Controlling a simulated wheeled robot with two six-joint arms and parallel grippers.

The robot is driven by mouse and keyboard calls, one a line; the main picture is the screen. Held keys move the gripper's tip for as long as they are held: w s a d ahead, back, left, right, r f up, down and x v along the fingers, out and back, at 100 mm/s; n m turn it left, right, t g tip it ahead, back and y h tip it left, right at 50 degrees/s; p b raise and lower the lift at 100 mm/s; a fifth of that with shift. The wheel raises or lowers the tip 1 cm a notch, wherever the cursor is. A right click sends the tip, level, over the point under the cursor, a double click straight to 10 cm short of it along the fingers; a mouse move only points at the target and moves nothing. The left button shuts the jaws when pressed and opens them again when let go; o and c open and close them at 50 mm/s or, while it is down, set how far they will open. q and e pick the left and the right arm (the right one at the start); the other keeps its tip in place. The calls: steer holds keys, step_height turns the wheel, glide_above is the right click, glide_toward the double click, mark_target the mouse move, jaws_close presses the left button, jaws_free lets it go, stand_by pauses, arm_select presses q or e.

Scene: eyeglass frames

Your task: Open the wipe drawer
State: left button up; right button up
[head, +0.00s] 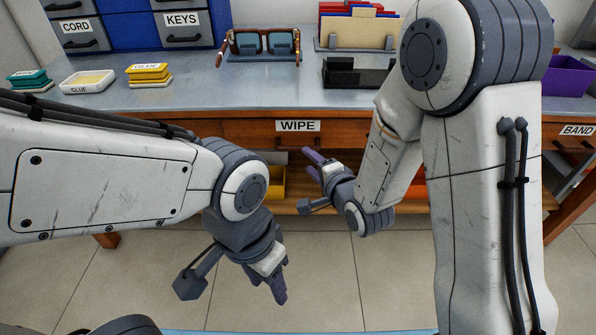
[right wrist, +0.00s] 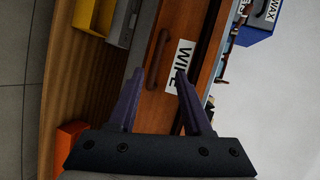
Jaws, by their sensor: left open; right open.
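The wipe drawer (head: 246,132) is a wooden drawer under the grey worktop, with a white WIPE label (head: 298,126). Its front looks flush with the desk. My right gripper (head: 308,162) is open in front of the drawer, just below the label. In the right wrist view, turned sideways, its two purple fingers (right wrist: 158,78) are spread, with the dark bar handle (right wrist: 157,55) of the drawer ahead between them. Contact cannot be told. In the head view the fingers largely hide the handle. My left gripper (head: 280,290) is open and empty, low over the floor.
Brown eyeglasses (head: 262,42) stand on the worktop (head: 215,85), beside a black tray (head: 352,75) and a file holder (head: 358,28). A lower shelf (head: 400,195) holds a yellow bin (head: 271,182). A BAND drawer (head: 577,131) is at right.

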mark_target(299, 150)
steer(key=shift+m+t, duration=0.7)
steer(key=shift+m, duration=0.2)
steer(key=b+x, duration=0.1)
steer(key=x, duration=0.2)
steer(key=f+b+x, duration=0.1)
steer(key=b+x, duration=0.1)
steer(key=x, duration=0.2)
steer(key=d+f+b+x, duration=0.1)
steer(key=x, duration=0.3)
steer(key=shift+w+b, duration=0.15)
steer(key=shift+b, duration=0.15)
arm_select(q)
step_height(299, 150, down, 6)
arm_select(e)
jaws_close()
